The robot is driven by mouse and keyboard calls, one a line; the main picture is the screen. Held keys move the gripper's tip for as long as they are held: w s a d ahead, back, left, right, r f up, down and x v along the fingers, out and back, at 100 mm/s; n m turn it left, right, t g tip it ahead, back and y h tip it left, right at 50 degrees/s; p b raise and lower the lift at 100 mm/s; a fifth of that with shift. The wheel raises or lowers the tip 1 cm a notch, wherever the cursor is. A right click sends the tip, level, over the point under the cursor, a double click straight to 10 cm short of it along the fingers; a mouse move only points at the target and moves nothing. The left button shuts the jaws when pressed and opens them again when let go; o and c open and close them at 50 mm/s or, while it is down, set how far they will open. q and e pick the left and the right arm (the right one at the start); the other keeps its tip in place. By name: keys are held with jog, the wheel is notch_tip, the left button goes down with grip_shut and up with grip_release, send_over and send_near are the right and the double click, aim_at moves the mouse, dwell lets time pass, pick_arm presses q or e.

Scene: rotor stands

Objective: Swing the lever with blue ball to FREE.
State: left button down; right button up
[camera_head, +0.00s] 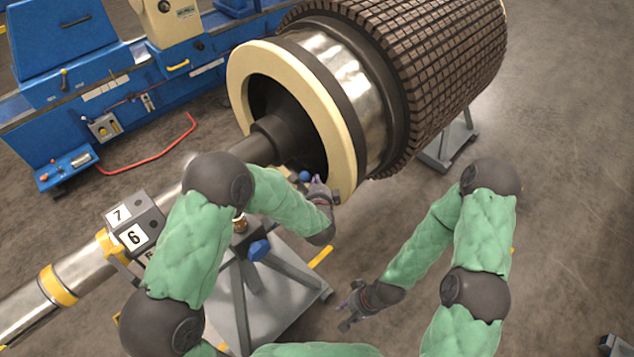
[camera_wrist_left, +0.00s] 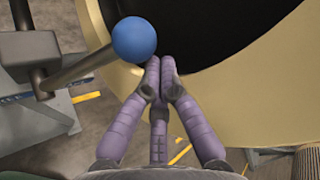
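The blue ball (camera_head: 305,176) sits at the end of the lever, beside the cream ring at the rotor's end. In the left wrist view the ball (camera_wrist_left: 134,39) is large and the lever's rod (camera_wrist_left: 80,70) runs down-left from it to a dark pivot. My left gripper (camera_head: 318,184) is beside the ball. Its purple fingers (camera_wrist_left: 160,66) are shut with their tips together and nothing between them, just right of and below the ball. I cannot tell whether they touch it. My right gripper (camera_head: 348,306) hangs low over the floor, open and empty. No FREE marking is readable.
The cream ring (camera_head: 342,150) and ribbed rotor (camera_head: 440,70) stand close behind my left gripper. A grey stand (camera_head: 246,305) with a blue knob (camera_head: 259,250) is below. Number plates (camera_head: 134,237) are at left. A blue machine (camera_head: 75,75) is behind.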

pick_arm(q)
jog(key=shift+s+a+r+t+b, duration=0.25)
jog(key=shift+s+a+t+b, duration=0.05)
jog(key=shift+b, duration=0.2)
pick_arm(e)
jog(key=shift+f, duration=0.65)
pick_arm(q)
jog(key=s+a+n+t+b, duration=0.6)
jog(key=s+a+b, duration=0.3)
jog(key=b, duration=0.8)
jog(key=shift+r, duration=0.4)
pick_arm(e)
notch_tip(320, 180, down, 17)
pick_arm(q)
jog(key=shift+s+a, duration=0.15)
jog(key=shift+f, duration=0.1)
pick_arm(e)
jog(key=shift+f, duration=0.2)
